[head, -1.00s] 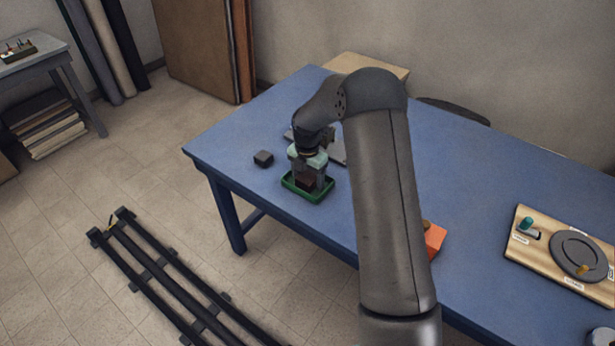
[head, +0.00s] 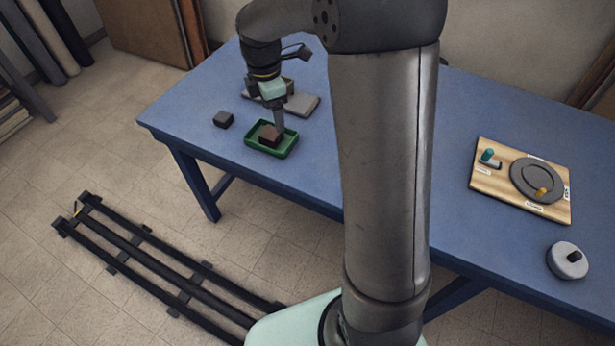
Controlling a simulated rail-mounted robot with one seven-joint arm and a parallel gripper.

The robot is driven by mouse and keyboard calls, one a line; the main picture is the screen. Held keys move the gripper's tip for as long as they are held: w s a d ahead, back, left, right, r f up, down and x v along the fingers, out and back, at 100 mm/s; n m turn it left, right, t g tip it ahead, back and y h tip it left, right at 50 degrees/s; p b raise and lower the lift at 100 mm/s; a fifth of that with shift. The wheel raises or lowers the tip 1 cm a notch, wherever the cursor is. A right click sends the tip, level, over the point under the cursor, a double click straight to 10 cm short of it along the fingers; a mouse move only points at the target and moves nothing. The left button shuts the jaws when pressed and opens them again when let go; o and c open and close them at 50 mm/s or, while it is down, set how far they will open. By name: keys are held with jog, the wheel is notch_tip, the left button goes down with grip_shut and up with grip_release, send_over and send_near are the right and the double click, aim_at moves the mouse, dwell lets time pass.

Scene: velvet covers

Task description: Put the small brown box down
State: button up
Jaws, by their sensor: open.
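The small brown box (head: 269,136) sits in a green tray (head: 285,150) near the table's front left edge. My gripper (head: 278,122) is open, just above and behind the box, with a finger reaching down close to the box's right side. I cannot tell whether that finger touches the box or the tray. The other finger is hard to make out.
A small dark block (head: 223,119) lies left of the tray on the blue table (head: 480,235). A grey flat item (head: 301,105) lies behind the tray. A wooden board with a dial (head: 500,190) and a round grey lidded thing (head: 567,260) are at the right.

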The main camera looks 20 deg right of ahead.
jog(key=s+m, duration=1.8)
jog(key=s, duration=0.8)
jog(key=shift+s+r+y, duration=0.25)
jog(key=shift+r+y, duration=0.05)
jog(key=shift+y, duration=0.1)
jog(key=shift+d, duration=0.1)
